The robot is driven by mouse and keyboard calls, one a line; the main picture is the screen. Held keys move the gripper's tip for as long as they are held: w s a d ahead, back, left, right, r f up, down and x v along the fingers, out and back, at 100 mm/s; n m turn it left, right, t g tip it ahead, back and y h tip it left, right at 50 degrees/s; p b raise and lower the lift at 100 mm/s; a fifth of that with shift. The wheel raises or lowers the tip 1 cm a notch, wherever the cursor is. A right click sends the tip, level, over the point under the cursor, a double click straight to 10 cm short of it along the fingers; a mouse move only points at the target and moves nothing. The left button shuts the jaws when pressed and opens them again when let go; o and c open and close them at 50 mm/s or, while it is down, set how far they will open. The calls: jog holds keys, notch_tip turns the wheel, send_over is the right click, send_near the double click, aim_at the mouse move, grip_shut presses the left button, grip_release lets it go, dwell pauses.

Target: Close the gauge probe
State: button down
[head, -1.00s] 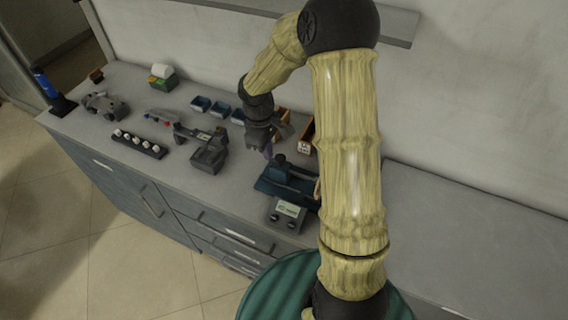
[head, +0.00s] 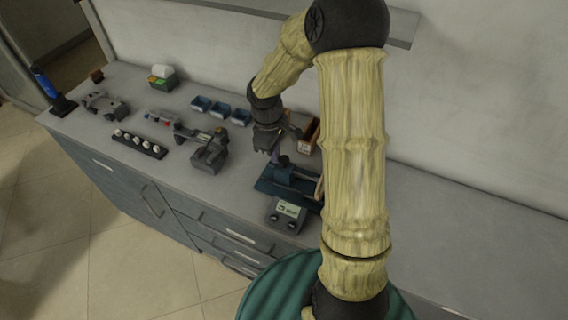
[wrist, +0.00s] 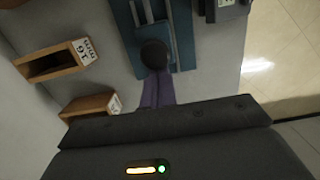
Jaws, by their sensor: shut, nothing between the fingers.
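The gauge is a blue base (head: 265,184) with a rail and a dark probe slide on the counter; its blue base also shows at the top of the wrist view (wrist: 185,40). A round dark knob (wrist: 153,54) sits on the slide. A grey readout box (head: 287,214) with a small display stands at the base's front side. My gripper (head: 273,158) is shut and empty, pointing down at the knob end of the gauge. In the wrist view its purple fingers (wrist: 157,88) appear right beside the knob; I cannot tell whether they touch it. My arm hides the gauge's right end.
Wooden bins (wrist: 52,62) stand behind the gauge near the wall. A dark grey clamp-like device (head: 208,155), a rack of white pieces (head: 138,144) and blue trays (head: 219,109) lie to the left. The counter to the right of my arm is clear.

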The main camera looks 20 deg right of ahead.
jog(key=shift+s+d, duration=0.5)
dwell(1.0)
jog(key=shift+a, duration=0.1)
jog(key=shift+w+a, duration=0.35)
jog(key=shift+w, duration=0.1)
jog(key=shift+w+a, duration=0.15)
notch_tip(320, 180, up, 7)
jog(key=p, duration=0.7)
dwell(0.4)
dwell(0.5)
